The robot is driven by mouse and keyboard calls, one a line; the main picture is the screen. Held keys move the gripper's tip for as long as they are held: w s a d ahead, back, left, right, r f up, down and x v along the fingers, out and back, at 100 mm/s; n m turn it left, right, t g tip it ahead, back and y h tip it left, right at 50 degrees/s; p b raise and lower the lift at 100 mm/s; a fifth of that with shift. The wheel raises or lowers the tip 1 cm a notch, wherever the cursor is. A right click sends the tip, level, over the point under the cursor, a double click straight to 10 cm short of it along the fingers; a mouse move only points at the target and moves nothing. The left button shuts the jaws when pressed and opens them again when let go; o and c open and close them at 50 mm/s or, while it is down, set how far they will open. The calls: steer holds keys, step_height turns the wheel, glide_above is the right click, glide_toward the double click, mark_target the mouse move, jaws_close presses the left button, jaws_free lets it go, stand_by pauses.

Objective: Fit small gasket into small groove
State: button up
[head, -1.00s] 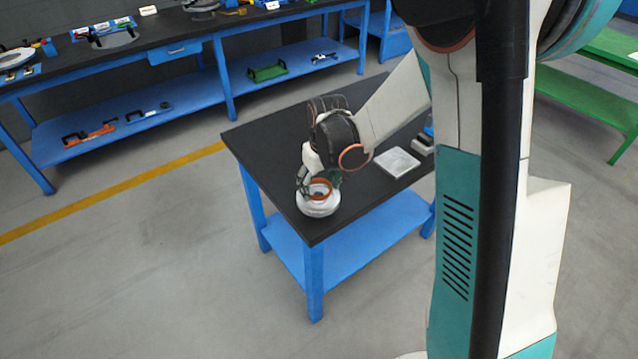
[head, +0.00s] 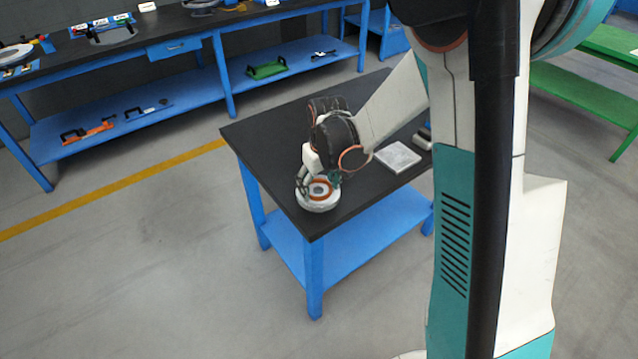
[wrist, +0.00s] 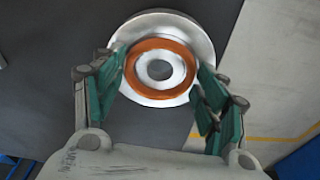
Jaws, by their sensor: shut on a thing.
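The flanged shell (head: 318,207) is a round, pale metal piece near the front left corner of the black table. In the wrist view its silver rim (wrist: 165,23) and raised hub with a dark central hole show. The small gasket is an orange-brown ring (wrist: 160,44) around the hub, roughly concentric with it. It also shows at the shell's top in the head view (head: 312,187). My gripper (wrist: 160,70) is shut on the gasket, with green fingers at its left and right sides. I cannot tell whether the gasket sits in the groove or just above it.
A light grey square plate (head: 397,157) lies farther right on the black table (head: 262,138), with small blocks beside it. The shell is close to the table's edge. A long blue workbench with tools (head: 165,100) stands at the back left.

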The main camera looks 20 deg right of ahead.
mark_target(322, 196)
steer(key=o, duration=1.3)
step_height(322, 196, up, 12)
steer(key=s, duration=0.1)
steer(key=shift+s+d, duration=0.15)
steer(key=shift+s, duration=0.25)
steer(key=shift+f, duration=0.1)
steer(key=shift+s, duration=0.1)
steer(key=s+r+m+t, duration=0.1)
steer(key=s+r+t, duration=0.1)
steer(key=s, duration=0.8)
steer(key=s+r+m+t, duration=0.1)
steer(key=s+r+t, duration=0.2)
steer(key=s, duration=0.7)
step_height(322, 196, up, 2)
steer(key=shift+s+a+r, duration=0.2)
steer(key=shift+s, duration=0.1)
